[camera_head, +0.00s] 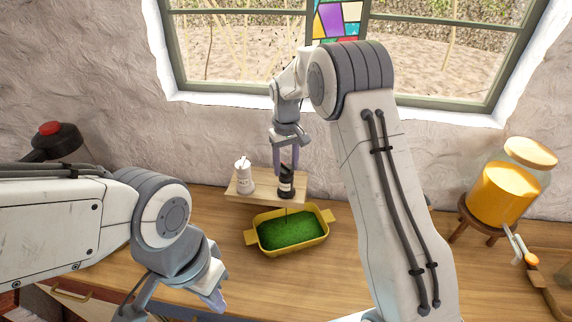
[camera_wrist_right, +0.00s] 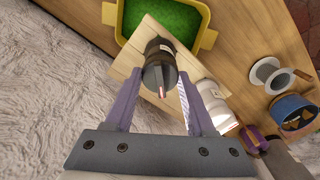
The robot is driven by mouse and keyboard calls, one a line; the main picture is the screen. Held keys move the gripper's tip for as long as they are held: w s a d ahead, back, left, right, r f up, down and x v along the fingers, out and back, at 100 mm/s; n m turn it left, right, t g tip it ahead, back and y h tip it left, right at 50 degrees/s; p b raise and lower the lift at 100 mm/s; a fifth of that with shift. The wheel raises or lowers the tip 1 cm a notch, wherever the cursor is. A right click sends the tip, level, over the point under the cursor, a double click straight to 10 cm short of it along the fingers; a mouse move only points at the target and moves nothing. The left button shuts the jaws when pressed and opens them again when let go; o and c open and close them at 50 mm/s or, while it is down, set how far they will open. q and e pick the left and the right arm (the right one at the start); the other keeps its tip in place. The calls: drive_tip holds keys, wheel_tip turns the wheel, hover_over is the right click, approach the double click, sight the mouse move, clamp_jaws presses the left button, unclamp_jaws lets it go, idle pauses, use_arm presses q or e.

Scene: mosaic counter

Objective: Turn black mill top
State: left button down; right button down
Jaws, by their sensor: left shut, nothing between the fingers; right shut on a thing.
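The black mill (camera_head: 286,188) stands upright at the right end of a small wooden shelf (camera_head: 263,190) and has a pale label. My right gripper (camera_head: 286,165) comes down from above and is shut on the mill's top. A thin dark streak shows below the mill over the green dish. My left gripper (camera_head: 218,297) is shut and empty, low over the counter at the front left.
A white mill (camera_head: 244,177) stands left of the black one on the shelf. A yellow dish (camera_head: 316,241) with a green filling sits just below the shelf. A jar of orange liquid (camera_head: 502,193) stands on a wooden stand at the right. The wall and window are close behind.

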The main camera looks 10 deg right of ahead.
sight(286, 165)
drive_tip(key=shift+c, duration=1.1)
unclamp_jaws()
drive_tip(key=shift+r, duration=0.15)
drive_tip(key=shift+r, duration=0.3)
wheel_tip(286, 165, up, 10)
drive_tip(key=b, duration=0.2)
drive_tip(key=shift+f+b, duration=0.2)
drive_tip(key=shift+b, duration=0.1)
